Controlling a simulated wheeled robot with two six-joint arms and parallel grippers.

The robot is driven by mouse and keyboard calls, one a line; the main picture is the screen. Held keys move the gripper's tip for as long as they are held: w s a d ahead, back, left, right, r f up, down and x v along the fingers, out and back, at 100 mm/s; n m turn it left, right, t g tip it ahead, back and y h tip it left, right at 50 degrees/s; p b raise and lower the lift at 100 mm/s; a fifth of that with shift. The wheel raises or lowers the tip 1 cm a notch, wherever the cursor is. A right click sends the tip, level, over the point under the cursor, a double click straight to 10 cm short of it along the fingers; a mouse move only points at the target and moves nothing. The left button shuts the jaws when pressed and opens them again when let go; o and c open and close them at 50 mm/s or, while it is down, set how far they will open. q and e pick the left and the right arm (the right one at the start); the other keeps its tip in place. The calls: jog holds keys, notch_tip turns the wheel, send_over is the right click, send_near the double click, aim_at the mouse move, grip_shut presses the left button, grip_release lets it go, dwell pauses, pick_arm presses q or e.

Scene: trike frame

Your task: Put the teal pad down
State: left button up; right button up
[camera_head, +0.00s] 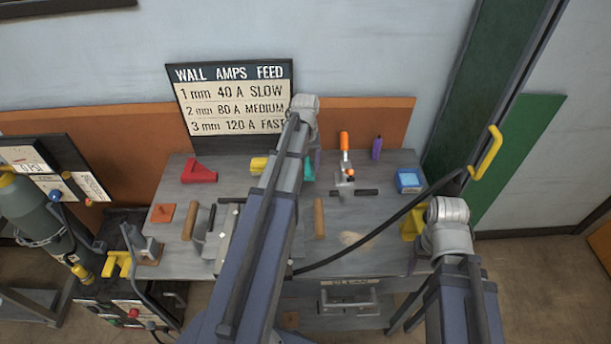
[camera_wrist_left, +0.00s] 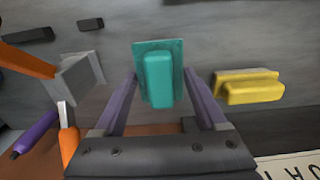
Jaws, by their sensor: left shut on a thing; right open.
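The teal pad (camera_wrist_left: 160,76), a block on a wider flat plate, sits between the purple fingers of my left gripper (camera_wrist_left: 162,100) in the left wrist view. My left gripper is shut on the pad. In the head view only a teal edge (camera_head: 308,170) shows beside my left arm, which hides the rest. I cannot tell whether the plate touches the grey bench top (camera_head: 370,215). My right wrist (camera_head: 450,212) is over the bench's right end, away from the pad; its fingers are hidden below it.
A yellow block (camera_wrist_left: 248,86) lies right of the pad in the wrist view. A black cable crosses the right side.

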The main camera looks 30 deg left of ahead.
pick_arm(q)
jog(key=shift+f+b, duration=1.65)
jog(key=shift+f, duration=0.15)
jog(key=shift+f, duration=0.25)
jog(key=o, duration=1.3)
jog(key=shift+r, duration=0.1)
jog(key=shift+r, duration=0.1)
notch_tip(320, 180, up, 12)
jog(key=p, duration=1.2)
